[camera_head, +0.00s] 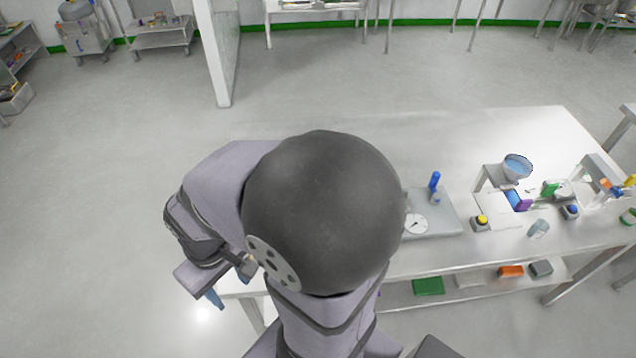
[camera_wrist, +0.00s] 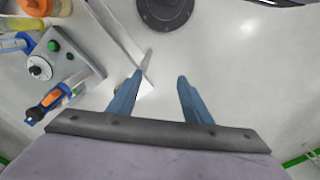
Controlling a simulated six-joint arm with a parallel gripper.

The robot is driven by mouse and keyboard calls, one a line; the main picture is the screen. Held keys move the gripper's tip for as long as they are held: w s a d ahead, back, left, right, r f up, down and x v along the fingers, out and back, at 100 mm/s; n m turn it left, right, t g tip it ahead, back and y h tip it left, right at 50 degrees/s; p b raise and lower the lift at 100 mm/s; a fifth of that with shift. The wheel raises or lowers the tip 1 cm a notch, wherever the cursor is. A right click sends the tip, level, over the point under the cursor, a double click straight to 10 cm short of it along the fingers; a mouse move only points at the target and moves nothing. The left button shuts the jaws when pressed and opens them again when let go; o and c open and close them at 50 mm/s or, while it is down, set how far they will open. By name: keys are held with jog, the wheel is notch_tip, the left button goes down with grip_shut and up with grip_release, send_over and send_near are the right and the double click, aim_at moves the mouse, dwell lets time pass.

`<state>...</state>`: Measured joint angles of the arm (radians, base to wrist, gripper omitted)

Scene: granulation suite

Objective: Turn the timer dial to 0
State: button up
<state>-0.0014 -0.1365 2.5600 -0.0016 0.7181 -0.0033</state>
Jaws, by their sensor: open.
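In the wrist view a grey box (camera_wrist: 75,75) at the left carries a round white dial (camera_wrist: 40,68) with a dark centre. I cannot read its setting. Green round buttons (camera_wrist: 54,46) sit beside the dial. My gripper (camera_wrist: 160,76) has two blue fingers, apart with nothing between them, to the right of the box and not touching it. In the head view my gripper (camera_head: 213,298) hangs at the left end of the table, partly hidden by my arm. I cannot pick out the grey box there; my arm may cover it.
An orange-and-blue tool (camera_wrist: 50,100) lies beside the box, with coloured items above it. A pale strip (camera_wrist: 120,45) stands between box and fingers. In the head view a white gauge (camera_head: 417,224), a funnel (camera_head: 516,165) and small items stand on the table (camera_head: 440,135).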

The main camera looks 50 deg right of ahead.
jog(key=s+d+f+m+g+b, duration=0.15)
jog(key=d+f+m+b, duration=0.75)
jog(key=d+f, duration=0.9)
jog(key=w+d+r+m+t+h+b, duration=0.1)
jog(key=w+d+r, duration=0.15)
jog(key=d, duration=0.45)
jog(key=w+d+r+m+t+h, duration=0.1)
jog(key=w+d+t+h, duration=0.1)
jog(key=w+d, duration=0.35)
jog(key=w+d+r+m+t+h+b, duration=0.1)
jog(key=w+d+r, duration=0.1)
jog(key=d, duration=0.6)
jog(key=shift+p+x, duration=0.85)
jog(key=shift+x, duration=2.85)
jog(key=shift+w+a, duration=0.1)
jog(key=c, duration=1.1)
jog(key=shift+o, duration=0.2)
